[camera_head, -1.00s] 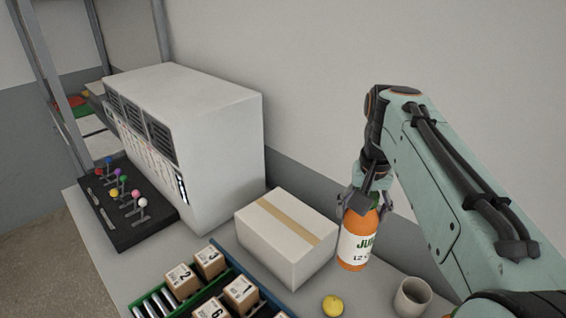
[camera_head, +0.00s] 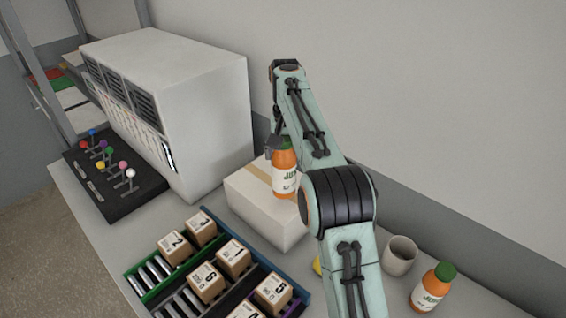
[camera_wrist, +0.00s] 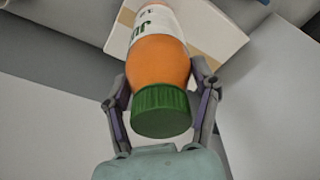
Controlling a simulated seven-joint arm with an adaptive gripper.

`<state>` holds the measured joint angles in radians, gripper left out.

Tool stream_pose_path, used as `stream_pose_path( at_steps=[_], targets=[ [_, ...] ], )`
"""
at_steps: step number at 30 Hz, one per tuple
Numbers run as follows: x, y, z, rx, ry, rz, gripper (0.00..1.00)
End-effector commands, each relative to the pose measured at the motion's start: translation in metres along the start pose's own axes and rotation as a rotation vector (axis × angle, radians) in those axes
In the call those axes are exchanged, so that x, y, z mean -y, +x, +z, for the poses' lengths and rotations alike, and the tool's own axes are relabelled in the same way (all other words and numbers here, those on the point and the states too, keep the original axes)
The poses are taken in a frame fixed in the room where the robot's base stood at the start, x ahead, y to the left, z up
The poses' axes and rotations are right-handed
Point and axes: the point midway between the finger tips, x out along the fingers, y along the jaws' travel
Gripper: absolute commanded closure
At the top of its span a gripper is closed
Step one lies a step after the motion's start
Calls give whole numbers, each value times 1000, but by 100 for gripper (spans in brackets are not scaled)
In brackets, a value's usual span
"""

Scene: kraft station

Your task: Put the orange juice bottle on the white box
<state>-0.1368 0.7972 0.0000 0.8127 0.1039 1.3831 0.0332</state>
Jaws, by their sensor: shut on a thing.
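An orange juice bottle (camera_head: 285,182) with a white label shows upright in the head view, over the white box (camera_head: 262,222). My gripper (camera_head: 283,148) is shut around its upper part. In the wrist view my gripper (camera_wrist: 163,85) has one finger on each side of the bottle (camera_wrist: 160,62), near its green cap. The white box (camera_wrist: 212,28) with its tan tape strip lies beyond the bottle there. I cannot tell whether the bottle's base touches the box top. A second juice bottle (camera_head: 432,288) with a green cap stands on the table at the lower right.
A grey cup (camera_head: 399,257) stands left of the second bottle. A yellow fruit (camera_head: 317,266) is mostly hidden behind my arm. Trays with several numbered cartons (camera_head: 233,257) lie in front of the box. A large white machine (camera_head: 205,110) and a lever panel (camera_head: 115,195) are at left.

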Motion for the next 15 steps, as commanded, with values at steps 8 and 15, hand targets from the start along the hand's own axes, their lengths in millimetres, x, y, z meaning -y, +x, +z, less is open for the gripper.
stream_pose_path(
  at_steps=[8,15],
  targets=[
    [0,31,-4,3,1,1,79],
    [1,42,-3,-1,1,0,79]
  ],
)
